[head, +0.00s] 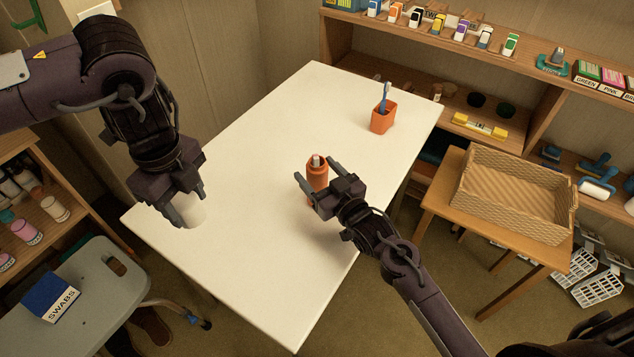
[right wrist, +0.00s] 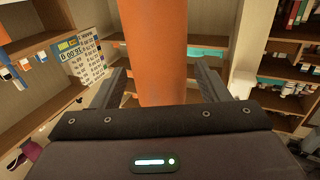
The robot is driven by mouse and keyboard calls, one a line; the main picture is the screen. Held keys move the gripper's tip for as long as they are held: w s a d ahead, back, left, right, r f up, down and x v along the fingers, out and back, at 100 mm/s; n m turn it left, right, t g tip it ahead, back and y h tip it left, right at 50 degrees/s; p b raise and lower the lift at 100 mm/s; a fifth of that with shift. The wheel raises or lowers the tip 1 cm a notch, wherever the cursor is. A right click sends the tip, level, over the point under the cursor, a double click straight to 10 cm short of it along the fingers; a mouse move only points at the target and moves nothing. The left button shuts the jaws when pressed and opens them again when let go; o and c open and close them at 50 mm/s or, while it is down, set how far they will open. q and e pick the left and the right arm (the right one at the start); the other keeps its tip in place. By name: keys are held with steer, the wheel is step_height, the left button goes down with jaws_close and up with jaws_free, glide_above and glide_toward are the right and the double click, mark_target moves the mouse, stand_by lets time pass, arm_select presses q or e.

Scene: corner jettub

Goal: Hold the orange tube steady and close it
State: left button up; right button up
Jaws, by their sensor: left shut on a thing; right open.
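The orange tube (head: 317,172) stands upright on the white table, with a pale, narrow tip on top. My right gripper (head: 314,178) is open, with its fingers on either side of the tube. In the right wrist view the tube (right wrist: 157,50) rises between the two fingertips (right wrist: 162,88), with a gap visible on the right side. My left gripper (head: 186,195) points down over the table's left end. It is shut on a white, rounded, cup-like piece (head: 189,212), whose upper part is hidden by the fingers. I cannot tell whether this piece touches the table.
The white table (head: 260,140) is mostly clear. An orange cup (head: 383,119) with a blue toothbrush stands at its far end. A wicker basket (head: 515,195) sits on a small wooden table at right. A stool (head: 80,290) with a blue swabs box (head: 50,297) is at lower left.

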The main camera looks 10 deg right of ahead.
steer(key=shift+w+a, duration=0.15)
steer(key=shift+w, duration=0.15)
steer(key=c, duration=1.1)
steer(key=shift+o, duration=0.2)
steer(key=shift+r, duration=0.15)
arm_select(q)
steer(key=shift+r+p, duration=0.3)
steer(key=shift+r, duration=0.05)
arm_select(e)
step_height(320, 180, up, 20)
